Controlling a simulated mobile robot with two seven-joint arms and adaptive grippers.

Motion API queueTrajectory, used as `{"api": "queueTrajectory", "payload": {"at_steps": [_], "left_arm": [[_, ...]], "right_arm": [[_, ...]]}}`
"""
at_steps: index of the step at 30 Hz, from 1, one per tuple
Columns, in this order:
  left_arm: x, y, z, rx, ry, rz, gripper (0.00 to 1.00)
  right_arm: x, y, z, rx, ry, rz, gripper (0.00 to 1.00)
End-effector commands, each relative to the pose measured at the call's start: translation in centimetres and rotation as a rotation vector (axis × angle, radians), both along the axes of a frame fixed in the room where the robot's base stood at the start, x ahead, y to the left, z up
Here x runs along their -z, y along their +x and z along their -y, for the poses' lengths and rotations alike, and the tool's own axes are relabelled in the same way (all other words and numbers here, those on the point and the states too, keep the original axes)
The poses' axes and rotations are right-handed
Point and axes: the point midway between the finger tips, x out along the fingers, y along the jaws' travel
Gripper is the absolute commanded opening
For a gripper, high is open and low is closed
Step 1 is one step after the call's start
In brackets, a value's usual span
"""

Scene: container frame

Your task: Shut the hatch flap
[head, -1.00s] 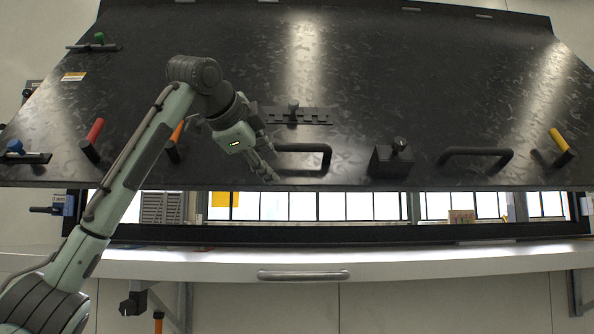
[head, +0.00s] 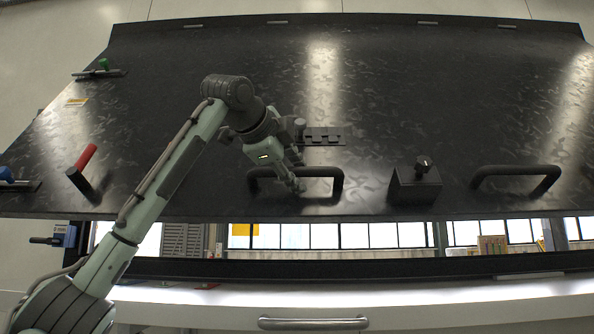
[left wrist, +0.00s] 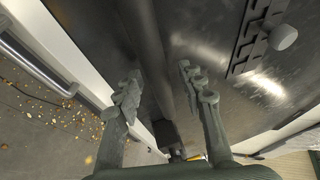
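The hatch flap (head: 400,110) is a large dark panel hanging above an opening, with a gap below its lower edge. A dark bar handle (head: 325,174) sits near that edge, left of the middle. My left gripper (head: 298,176) is at this handle and covers part of it. In the left wrist view, the two fingers (left wrist: 160,90) are apart, with a dark bar, apparently the handle, running between them. The fingers do not look closed on it. My right gripper is in neither view.
A pale counter (head: 420,295) with a metal handle (head: 312,323) lies below the opening. The flap also carries a second bar handle (head: 515,172), a black block with a knob (head: 415,184), a slotted strip (head: 325,136) and a red-gripped lever (head: 85,160).

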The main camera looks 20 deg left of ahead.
Motion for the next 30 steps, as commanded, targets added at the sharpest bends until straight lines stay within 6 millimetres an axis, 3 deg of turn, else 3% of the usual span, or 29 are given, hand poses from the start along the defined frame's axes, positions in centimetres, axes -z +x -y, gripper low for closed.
{"api": "queueTrajectory", "payload": {"at_steps": [9,19,30], "left_arm": [[0.13,0.44,0.05,0.0,0.0,0.0,0.39],[0.12,0.41,0.06,0.0,0.0,0.0,0.0],[0.24,0.41,0.02,0.0,0.0,0.001,0.0]], "right_arm": [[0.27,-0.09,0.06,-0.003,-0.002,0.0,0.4],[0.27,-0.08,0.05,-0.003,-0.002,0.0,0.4],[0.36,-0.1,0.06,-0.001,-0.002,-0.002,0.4]]}}
